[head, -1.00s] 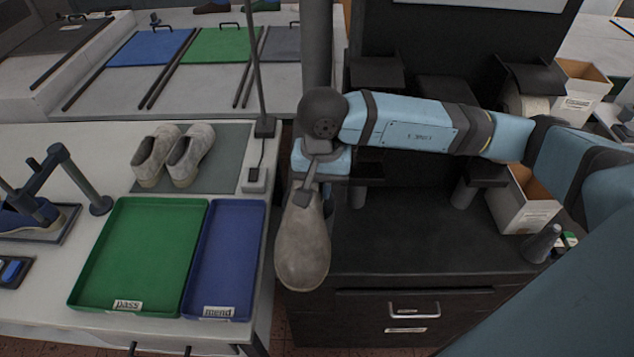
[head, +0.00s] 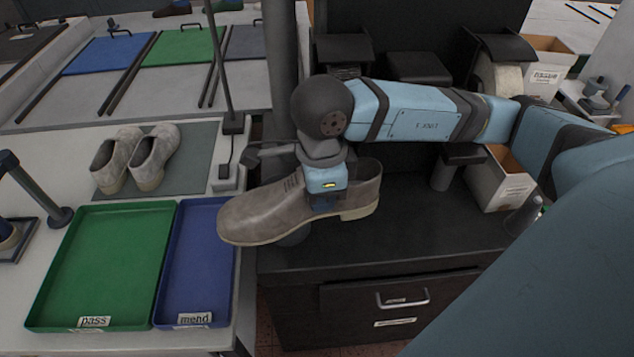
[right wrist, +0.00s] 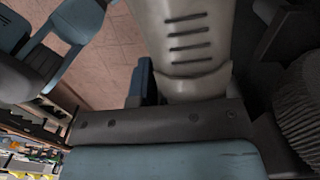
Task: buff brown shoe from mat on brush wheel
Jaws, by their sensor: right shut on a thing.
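My right gripper (head: 328,192) is shut on a greyish-brown shoe (head: 265,212) and holds it in the air at the front left of the dark bench. In the head view the shoe lies sideways, toe to the left, heel to the right, sole down. The gripper hides part of its side. In the right wrist view the shoe's laced upper (right wrist: 190,40) fills the top middle. A grey ribbed, bristly round thing (right wrist: 300,110), likely a brush wheel, shows at that view's right edge, apart from the shoe. The grey mat (head: 190,178) holds a pair of light grey shoes (head: 150,158).
A green "pass" tray (head: 105,262) and a blue "mend" tray (head: 195,265) lie on the left table. A thin post (head: 218,75) stands near its right edge. Dark hoods, one over a pale roll (head: 497,78), stand on the bench (head: 400,240). Open boxes (head: 500,185) are at right.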

